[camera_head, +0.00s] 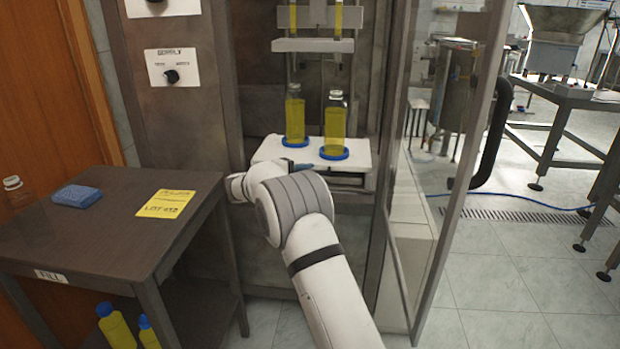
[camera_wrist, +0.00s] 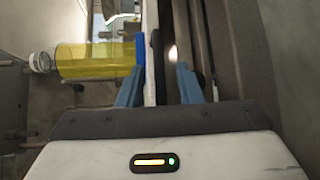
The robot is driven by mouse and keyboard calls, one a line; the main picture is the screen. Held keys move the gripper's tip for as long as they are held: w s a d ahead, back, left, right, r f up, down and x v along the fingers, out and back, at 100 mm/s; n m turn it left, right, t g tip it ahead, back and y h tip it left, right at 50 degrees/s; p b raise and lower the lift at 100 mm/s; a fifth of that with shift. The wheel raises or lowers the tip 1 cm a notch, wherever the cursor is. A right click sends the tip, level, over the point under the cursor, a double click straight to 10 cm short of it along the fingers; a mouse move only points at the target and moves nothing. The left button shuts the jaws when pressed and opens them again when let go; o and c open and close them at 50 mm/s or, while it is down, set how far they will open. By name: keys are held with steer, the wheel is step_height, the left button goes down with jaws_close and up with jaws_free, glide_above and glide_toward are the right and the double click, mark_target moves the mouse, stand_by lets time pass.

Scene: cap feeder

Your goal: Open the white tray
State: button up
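The white tray (camera_head: 362,151) sits in the machine and bears two bottles of yellow liquid, the left one (camera_head: 295,118) and the right one (camera_head: 335,128), each in a blue round holder. My gripper (camera_head: 296,165) is at the tray's front, mostly hidden behind my arm in the head view. In the wrist view, the blue fingers of my gripper (camera_wrist: 158,82) are apart. The white tray (camera_wrist: 150,80) shows edge-on between them, near the left finger, with a gap to the right finger. One bottle (camera_wrist: 85,60) lies to the left there.
A glass door (camera_head: 440,180) stands open to the right of my arm. A dark side table (camera_head: 95,235) at left holds a blue sponge-like block (camera_head: 77,196) and a yellow note (camera_head: 166,204). Bottles with blue caps (camera_head: 115,325) stand below.

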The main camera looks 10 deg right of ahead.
steer(key=shift+x, duration=1.2)
jaws_close()
steer(key=shift+a, duration=0.1)
